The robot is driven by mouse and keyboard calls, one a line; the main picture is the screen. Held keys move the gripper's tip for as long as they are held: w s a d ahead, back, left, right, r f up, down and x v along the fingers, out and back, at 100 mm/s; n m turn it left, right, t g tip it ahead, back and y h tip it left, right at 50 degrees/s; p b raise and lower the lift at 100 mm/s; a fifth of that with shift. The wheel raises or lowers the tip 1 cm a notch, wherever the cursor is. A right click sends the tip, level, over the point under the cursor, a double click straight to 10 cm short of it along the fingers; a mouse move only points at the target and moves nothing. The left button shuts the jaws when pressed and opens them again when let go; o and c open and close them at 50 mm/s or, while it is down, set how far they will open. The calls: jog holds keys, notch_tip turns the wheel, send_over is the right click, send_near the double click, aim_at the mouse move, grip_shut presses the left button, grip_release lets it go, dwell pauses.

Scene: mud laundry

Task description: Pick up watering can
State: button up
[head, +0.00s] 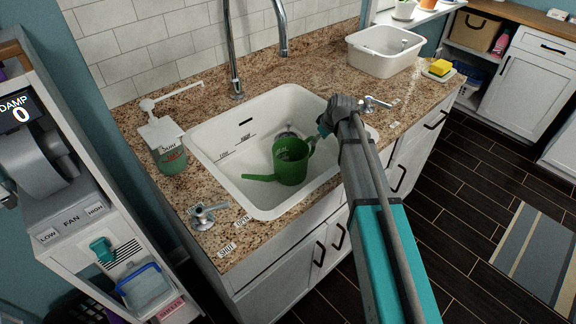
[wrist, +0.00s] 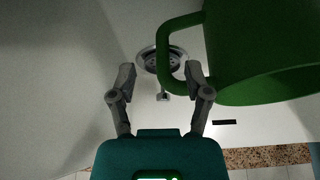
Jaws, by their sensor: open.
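The green watering can (head: 291,165) stands in the white sink (head: 222,147), close to the drain. Its spout points left and its handle points right, toward my gripper. In the wrist view, the can's body (wrist: 262,60) fills the upper right, and its looped handle (wrist: 165,62) reaches left into the space between my fingertips. My gripper (wrist: 160,80) is open, with one finger on each side of the handle's outer bar in that picture. I cannot tell whether a finger touches it. In the head view my arm hides most of the gripper.
The faucet (head: 233,60) rises behind the sink. A soap bottle (head: 163,143) stands on the granite counter at left, with tap handles (head: 207,215) nearby. A white basin (head: 383,52) and a yellow sponge (head: 440,68) sit at right. The sink walls surround the can.

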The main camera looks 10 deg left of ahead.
aim_at(314, 148)
jog(key=shift+f, duration=0.15)
jog(key=shift+a+b+x, duration=0.15)
jog(key=shift+b+x, duration=1.05)
jog(key=shift+x, duration=0.05)
jog(key=shift+a+b+x, duration=0.1)
jog(key=shift+b+x, duration=1.05)
jog(key=shift+x, duration=0.1)
grip_shut()
